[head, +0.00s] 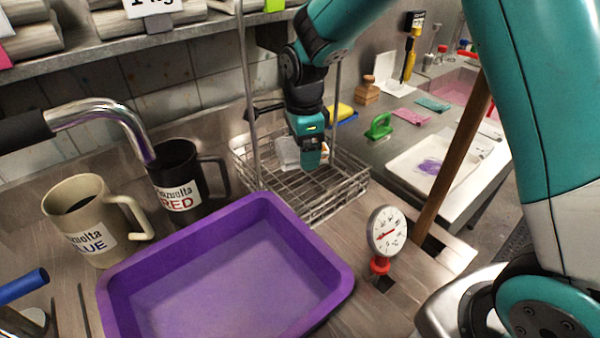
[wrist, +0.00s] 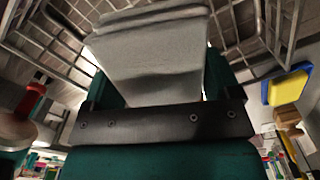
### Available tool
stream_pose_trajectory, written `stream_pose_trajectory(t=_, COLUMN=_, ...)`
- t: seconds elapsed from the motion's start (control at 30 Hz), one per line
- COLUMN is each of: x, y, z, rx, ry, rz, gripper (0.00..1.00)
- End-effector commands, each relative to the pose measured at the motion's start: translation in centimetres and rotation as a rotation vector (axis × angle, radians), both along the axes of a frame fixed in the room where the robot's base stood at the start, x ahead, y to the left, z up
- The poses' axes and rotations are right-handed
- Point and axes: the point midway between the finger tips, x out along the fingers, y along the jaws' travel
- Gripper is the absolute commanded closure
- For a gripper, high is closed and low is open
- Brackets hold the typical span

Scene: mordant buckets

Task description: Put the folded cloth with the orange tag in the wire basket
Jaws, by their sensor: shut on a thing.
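My gripper (head: 311,158) is over the wire basket (head: 330,200), with its lower end inside the basket's rim in the head view. A pale grey folded cloth (head: 287,153) shows beside the jaws in the head view. In the wrist view the folded cloth (wrist: 155,55) fills the upper middle, held in my gripper (wrist: 155,100), with the wires of the basket (wrist: 255,30) around it. The gripper is shut on the cloth. I see no orange tag on the visible side of the cloth. I cannot tell whether the cloth touches the basket's bottom.
A purple tray (head: 230,270) lies in front of the basket. A black mug (head: 180,170) and a beige mug (head: 90,215) stand at left. A dial gauge (head: 386,235) stands at right of the tray. A yellow and blue sponge (wrist: 287,87) lies near the basket.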

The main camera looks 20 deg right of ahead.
Motion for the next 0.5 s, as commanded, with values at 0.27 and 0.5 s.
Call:
stream_pose_trajectory(t=0.27, x=0.0, y=0.4, z=-3.2, rx=0.000, ry=0.000, rz=0.007, gripper=0.42)
stream_pose_trajectory(t=0.5, x=-0.1, y=0.3, z=-6.3, rx=-0.001, ry=0.002, rz=0.004, gripper=0.42)
